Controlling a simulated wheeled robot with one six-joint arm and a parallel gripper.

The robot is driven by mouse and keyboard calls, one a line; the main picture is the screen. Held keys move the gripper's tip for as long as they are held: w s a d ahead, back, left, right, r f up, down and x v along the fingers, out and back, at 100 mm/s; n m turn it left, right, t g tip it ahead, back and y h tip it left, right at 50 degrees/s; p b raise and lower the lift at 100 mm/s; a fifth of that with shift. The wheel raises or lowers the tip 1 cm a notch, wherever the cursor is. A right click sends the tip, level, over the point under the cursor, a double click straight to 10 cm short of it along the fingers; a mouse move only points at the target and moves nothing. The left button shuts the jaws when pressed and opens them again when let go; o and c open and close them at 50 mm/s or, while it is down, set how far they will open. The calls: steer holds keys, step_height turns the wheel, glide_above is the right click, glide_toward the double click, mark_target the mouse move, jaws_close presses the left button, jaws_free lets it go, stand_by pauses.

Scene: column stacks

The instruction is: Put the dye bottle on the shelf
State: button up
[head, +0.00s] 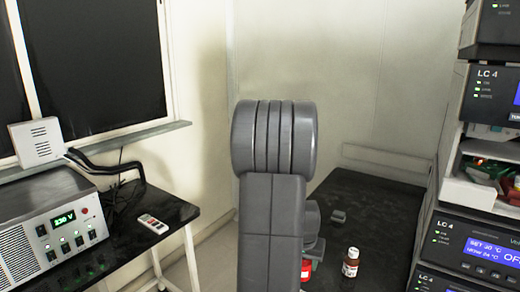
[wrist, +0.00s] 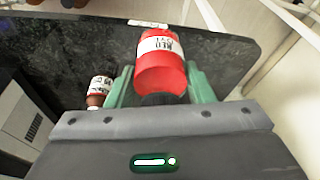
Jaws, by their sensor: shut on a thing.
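The red dye bottle (wrist: 161,72) has a white label with dark lettering, partly readable as "RED". In the wrist view it sits between the green fingers of my gripper (wrist: 160,86), which is shut on it. I cannot tell whether the bottle touches the dark bench (head: 377,205). The likely shelf is the white open bay (head: 478,192) between the instruments at the right, holding red and green items.
A small brown bottle with a white label (head: 350,262) stands on the bench right of the red bottle; it also shows in the wrist view (wrist: 98,91). A small grey object (head: 338,216) lies farther back. LC 4 units (head: 470,243) stack at the right. A power supply (head: 50,228) stands left.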

steer(key=w+a+f+n+y, duration=0.1)
steer(key=w+a+f+n, duration=0.2)
steer(key=a+f, duration=1)
steer(key=shift+f+n, duration=0.35)
steer(key=shift+n, duration=0.25)
steer(key=shift+s, duration=0.1)
